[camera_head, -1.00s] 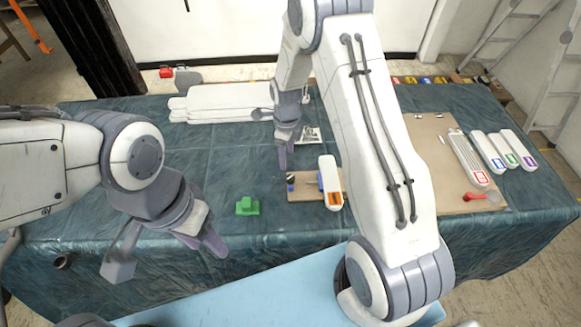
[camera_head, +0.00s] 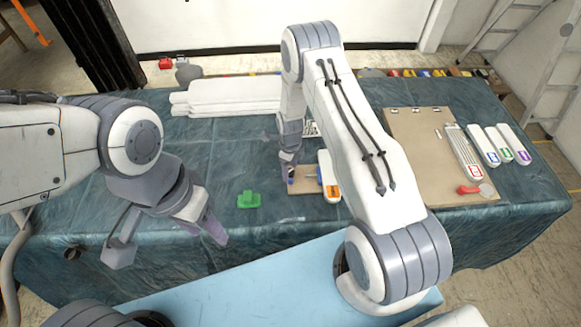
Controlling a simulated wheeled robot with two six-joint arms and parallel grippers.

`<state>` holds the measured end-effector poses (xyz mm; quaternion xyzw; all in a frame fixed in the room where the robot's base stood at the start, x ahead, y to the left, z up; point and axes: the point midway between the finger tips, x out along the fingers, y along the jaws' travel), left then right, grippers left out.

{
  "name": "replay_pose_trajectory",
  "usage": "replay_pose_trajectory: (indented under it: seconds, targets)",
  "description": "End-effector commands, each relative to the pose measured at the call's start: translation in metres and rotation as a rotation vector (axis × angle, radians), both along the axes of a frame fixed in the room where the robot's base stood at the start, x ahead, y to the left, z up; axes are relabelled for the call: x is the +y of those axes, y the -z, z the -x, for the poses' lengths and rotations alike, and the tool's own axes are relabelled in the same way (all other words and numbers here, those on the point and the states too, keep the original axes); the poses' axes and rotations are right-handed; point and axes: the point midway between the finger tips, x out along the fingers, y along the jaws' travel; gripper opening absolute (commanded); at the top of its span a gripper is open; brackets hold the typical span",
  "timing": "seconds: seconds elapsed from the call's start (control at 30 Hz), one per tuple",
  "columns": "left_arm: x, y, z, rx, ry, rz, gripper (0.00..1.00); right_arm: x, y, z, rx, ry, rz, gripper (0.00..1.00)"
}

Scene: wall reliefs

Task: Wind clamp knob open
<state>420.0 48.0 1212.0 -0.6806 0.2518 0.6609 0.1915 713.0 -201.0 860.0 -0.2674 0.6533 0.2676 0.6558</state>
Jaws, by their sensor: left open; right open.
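A small wooden board (camera_head: 304,189) lies on the cloth-covered table. A small blue part (camera_head: 291,181), perhaps the clamp knob, shows at its left end, mostly hidden by my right gripper (camera_head: 288,174). The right fingers point down at that end and are open; I cannot tell whether they touch the blue part. My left gripper (camera_head: 214,229) is open and empty over the table's front left, apart from the board.
A green block (camera_head: 248,200) sits left of the board. White slabs (camera_head: 232,95) are stacked at the back. A brown panel (camera_head: 418,143) with a red-handled tool (camera_head: 467,190) and several white labelled blocks lie at the right. The front left cloth is mostly clear.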

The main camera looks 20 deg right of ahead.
Motion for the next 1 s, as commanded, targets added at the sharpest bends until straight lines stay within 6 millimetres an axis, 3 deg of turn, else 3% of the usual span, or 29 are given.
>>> replay_pose_trajectory:
  seconds: [0.17, 0.2, 0.37, 0.4, 0.73, 1.0]
  targets:
    - [0.000, 0.000, 0.000, 0.000, 0.000, 0.000, 0.50, 0.000, 0.000, 0.000, 0.000, 0.000, 0.000, 0.69]
    - [0.000, 0.000, 0.000, 0.000, 0.000, 0.000, 0.50, 0.000, 0.000, 0.000, 0.000, 0.000, 0.000, 0.65]
    - [0.000, 0.000, 0.000, 0.000, 0.000, 0.000, 0.50, 0.000, 0.000, 0.000, 0.000, -0.001, 0.000, 0.04]
    - [0.000, 0.000, 0.000, 0.000, 0.000, 0.000, 0.50, 0.000, 0.000, 0.000, 0.000, 0.000, 0.000, 0.00]
    - [0.000, 0.005, 0.000, 0.000, -0.001, 0.000, 0.50, 0.000, 0.001, 0.000, 0.001, -0.039, 0.001, 0.00]
    - [0.000, 0.019, 0.000, 0.000, -0.003, 0.000, 0.50, -0.001, 0.002, 0.000, 0.004, -0.200, 0.002, 0.00]
